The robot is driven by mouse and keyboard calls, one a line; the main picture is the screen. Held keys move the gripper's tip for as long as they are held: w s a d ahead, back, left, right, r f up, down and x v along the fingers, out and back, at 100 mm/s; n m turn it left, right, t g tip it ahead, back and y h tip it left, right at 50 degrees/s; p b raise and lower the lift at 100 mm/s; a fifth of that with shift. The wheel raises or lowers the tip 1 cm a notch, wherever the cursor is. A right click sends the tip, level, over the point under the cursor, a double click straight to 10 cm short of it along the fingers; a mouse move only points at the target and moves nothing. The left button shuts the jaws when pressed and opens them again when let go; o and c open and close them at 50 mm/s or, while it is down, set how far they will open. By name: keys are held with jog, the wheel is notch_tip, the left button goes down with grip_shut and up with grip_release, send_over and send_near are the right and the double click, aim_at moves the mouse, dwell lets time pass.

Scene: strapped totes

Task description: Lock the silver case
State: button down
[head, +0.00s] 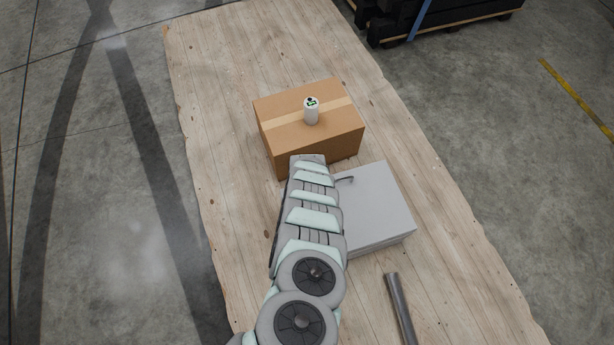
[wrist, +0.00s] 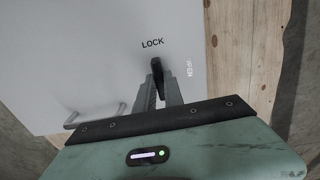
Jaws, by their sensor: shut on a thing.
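The silver case (head: 380,205) lies flat on the wooden surface, partly hidden by my arm in the head view. In the wrist view its grey face (wrist: 80,50) carries the printed word LOCK (wrist: 152,43) and, to the right, sideways lettering that looks like OPEN (wrist: 189,68). A black lever (wrist: 157,67) stands between my fingers, its visible end just below LOCK and slightly to its right. My gripper (wrist: 160,88) is shut on this lever. The head view does not show my fingertips; the arm hides them.
A cardboard box (head: 330,138) stands beyond the case, with a white cylindrical object (head: 311,112) on top. A dark bar (head: 400,310) lies nearer. A metal handle (wrist: 95,117) sticks out from the case. The wooden surface (head: 215,100) is clear at the left.

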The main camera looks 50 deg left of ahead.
jog(key=c, duration=1.4)
grip_release()
jog(key=shift+c, duration=0.2)
notch_tip(320, 180, up, 11)
jog(key=p, duration=0.5)
jog(key=shift+f, duration=0.15)
